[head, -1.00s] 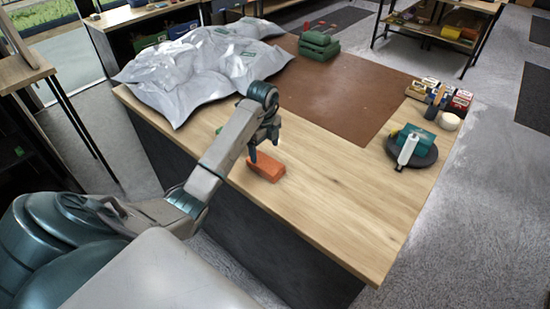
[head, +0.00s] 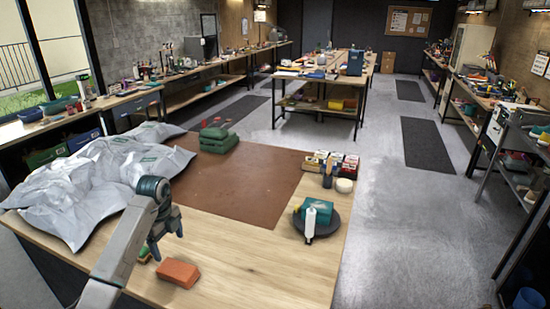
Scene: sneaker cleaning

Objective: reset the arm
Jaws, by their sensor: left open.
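My left gripper (head: 167,243) hangs over the near left of the wooden worktable (head: 245,258), fingers pointing down. It is open and holds nothing that I can see. An orange block (head: 178,272) lies on the bare wood just below and in front of it, apart from the fingers in the picture. A small green and tan item (head: 144,255) lies partly hidden behind my arm and gripper. My right gripper is not in view.
Crumpled grey plastic sheeting (head: 100,178) covers the table's left side. Green stacked pads (head: 217,139) stand at the back of a brown mat (head: 235,185). A dark round tray (head: 330,224) holds a teal box (head: 317,209) and a white tube (head: 310,223). Small boxes (head: 345,165) stand behind it.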

